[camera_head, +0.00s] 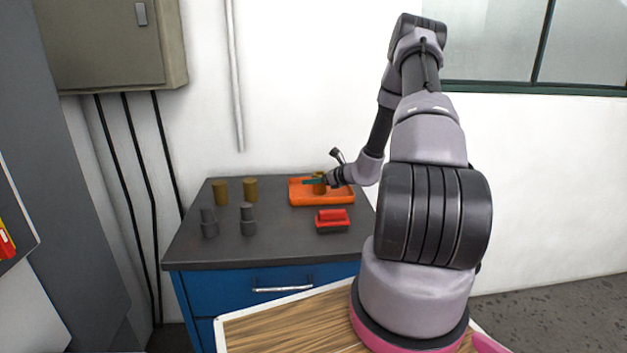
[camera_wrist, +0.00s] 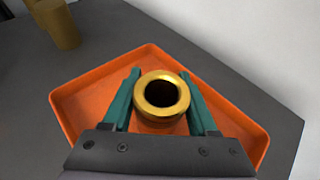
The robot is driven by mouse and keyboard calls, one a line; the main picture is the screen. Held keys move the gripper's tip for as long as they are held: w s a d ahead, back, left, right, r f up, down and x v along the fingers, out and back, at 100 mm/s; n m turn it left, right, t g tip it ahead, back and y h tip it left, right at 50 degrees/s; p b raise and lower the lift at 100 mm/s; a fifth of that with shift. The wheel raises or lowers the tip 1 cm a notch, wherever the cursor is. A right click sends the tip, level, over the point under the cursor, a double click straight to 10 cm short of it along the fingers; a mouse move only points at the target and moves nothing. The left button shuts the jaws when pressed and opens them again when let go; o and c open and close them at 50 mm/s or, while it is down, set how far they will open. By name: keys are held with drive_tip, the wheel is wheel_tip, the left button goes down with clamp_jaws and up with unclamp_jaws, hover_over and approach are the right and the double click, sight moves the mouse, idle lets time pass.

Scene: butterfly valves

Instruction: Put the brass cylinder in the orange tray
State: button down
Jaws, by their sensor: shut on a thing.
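A brass cylinder (camera_wrist: 161,94) with a hollow top stands upright between the green fingers of my gripper (camera_wrist: 162,97) in the wrist view. My gripper is shut on it, over the orange tray (camera_wrist: 75,100). In the head view my gripper (camera_head: 319,182) reaches in from the right and the held brass cylinder (camera_head: 319,188) shows within the outline of the orange tray (camera_head: 322,199). I cannot tell whether the cylinder's bottom touches the tray floor.
Two more brass cylinders (camera_head: 220,193) (camera_head: 250,189) stand left of the tray on the dark tabletop (camera_head: 275,240). Two dark grey stepped cylinders (camera_head: 209,222) (camera_head: 247,218) stand in front of them. A red-and-black brush-like block (camera_head: 332,221) lies in front of the tray.

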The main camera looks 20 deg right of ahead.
drive_tip(key=shift+c, duration=0.9)
unclamp_jaws()
drive_tip(key=shift+s+d+r, duration=0.1)
drive_tip(key=shift+s+r, duration=0.05)
drive_tip(key=shift+r, duration=0.05)
drive_tip(key=v, duration=1.1)
drive_tip(key=shift+s, duration=0.1)
drive_tip(key=s+a+r+n+g+y, duration=0.1)
drive_tip(key=s+a+r+n+g, duration=0.3)
drive_tip(key=a+r+n, duration=0.45)
drive_tip(key=s+a+r+n+g+y, duration=0.1)
drive_tip(key=s+a+r+n+g, duration=0.2)
drive_tip(key=s+a+r+n, duration=0.55)
drive_tip(key=s+a+r+n+t+h, duration=0.1)
drive_tip(key=s+r+n+h, duration=0.5)
drive_tip(key=s+r, duration=1)
drive_tip(key=shift+a+n+t+h, duration=0.3)
drive_tip(key=shift+n+t, duration=0.4)
drive_tip(key=shift+n, duration=0.8)
